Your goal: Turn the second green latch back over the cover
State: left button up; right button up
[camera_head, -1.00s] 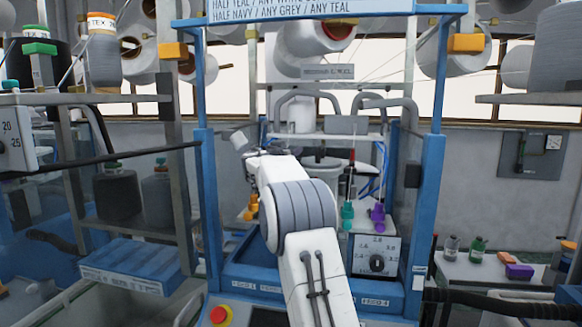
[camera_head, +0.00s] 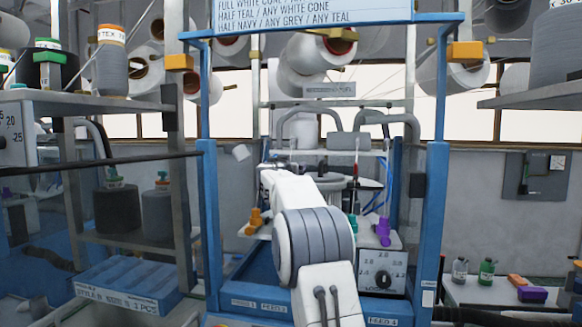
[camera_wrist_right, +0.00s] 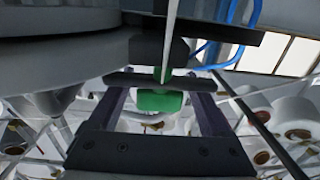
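A green piece (camera_wrist_right: 160,101), which may be the latch, shows in the right wrist view between my two dark fingers. My right gripper (camera_wrist_right: 162,118) is open around it, with gaps on both sides. A dark bar and a thin pale rod cross just above the green piece. In the head view my white right arm reaches up the middle of the blue-framed machine (camera_head: 437,200); its gripper is too small and hidden to make out. A teal-green piece (camera_head: 353,226) is partly hidden behind that arm. I cannot tell the cover. My left gripper is not in view.
An orange piece (camera_head: 255,221) and a purple piece (camera_head: 383,231) flank my arm on the machine. A dial box (camera_head: 379,275) stands at its lower right. Shelves with yarn cones (camera_head: 113,65) are on the left. A side table (camera_head: 480,291) holds small bottles at right.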

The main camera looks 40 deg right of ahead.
jog(key=b+v, duration=0.7)
jog(key=v, duration=0.3)
jog(key=shift+s+a, duration=0.15)
dwell(0.4)
